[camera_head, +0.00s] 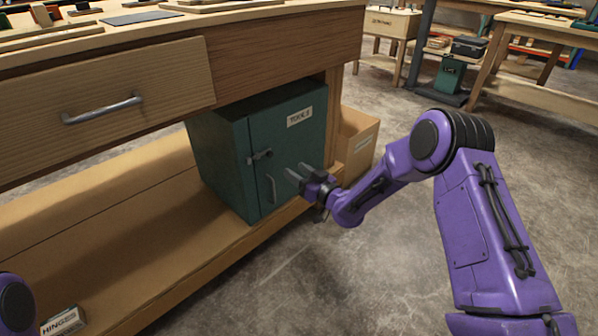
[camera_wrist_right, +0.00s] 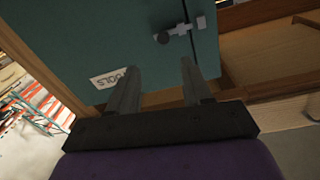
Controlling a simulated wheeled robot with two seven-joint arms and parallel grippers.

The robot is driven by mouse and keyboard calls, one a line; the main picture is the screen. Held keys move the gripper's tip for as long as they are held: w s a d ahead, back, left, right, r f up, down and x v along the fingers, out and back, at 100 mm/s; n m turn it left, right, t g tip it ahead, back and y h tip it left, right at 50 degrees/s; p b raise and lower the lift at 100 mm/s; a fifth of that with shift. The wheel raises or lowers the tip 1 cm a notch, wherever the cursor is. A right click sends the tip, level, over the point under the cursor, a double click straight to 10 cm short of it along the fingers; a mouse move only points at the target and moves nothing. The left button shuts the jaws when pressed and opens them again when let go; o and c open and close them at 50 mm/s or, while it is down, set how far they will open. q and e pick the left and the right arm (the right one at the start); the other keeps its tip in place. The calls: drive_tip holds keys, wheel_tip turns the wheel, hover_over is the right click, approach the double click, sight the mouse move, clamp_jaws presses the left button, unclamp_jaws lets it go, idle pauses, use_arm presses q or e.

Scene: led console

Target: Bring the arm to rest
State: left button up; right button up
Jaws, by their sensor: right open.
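My right arm is purple and reaches in from the right of the head view. Its gripper (camera_head: 297,176) is in front of the door of a green cabinet (camera_head: 222,150) labelled TOOLS. In the right wrist view the two grey fingers of the gripper (camera_wrist_right: 157,88) are spread apart with nothing between them. The cabinet door (camera_wrist_right: 110,40), its latch and its label show beyond them, upside down. The gap between fingers and door is hard to judge. The door looks shut. At the lower left of the head view only a purple part of my left arm shows; its gripper is out of view.
The cabinet stands on the lower shelf (camera_head: 120,235) of a wooden workbench with a drawer (camera_head: 100,110). A cardboard box (camera_head: 355,140) is beside the cabinet. A HINGES box (camera_head: 64,322) sits at the lower left. The concrete floor (camera_head: 300,280) in front is clear.

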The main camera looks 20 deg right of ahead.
drive_tip(key=s+f+m+g+h, duration=0.6)
drive_tip(key=s+f+m+g, duration=0.15)
drive_tip(key=s+f, duration=1.15)
drive_tip(key=s+d+f+m+g+h, duration=0.1)
drive_tip(key=s+f+g, duration=0.2)
drive_tip(key=s, duration=0.9)
drive_tip(key=s+d+f+g+h, duration=0.1)
drive_tip(key=s+f+g+h, duration=0.15)
drive_tip(key=s, duration=1.05)
wheel_tip(320, 180, up, 27)
drive_tip(key=g+p, duration=0.1)
drive_tip(key=p, duration=2.7)
drive_tip(key=shift+s+y, duration=0.35)
drive_tip(key=shift+y, duration=0.1)
drive_tip(key=shift+r, duration=0.1)
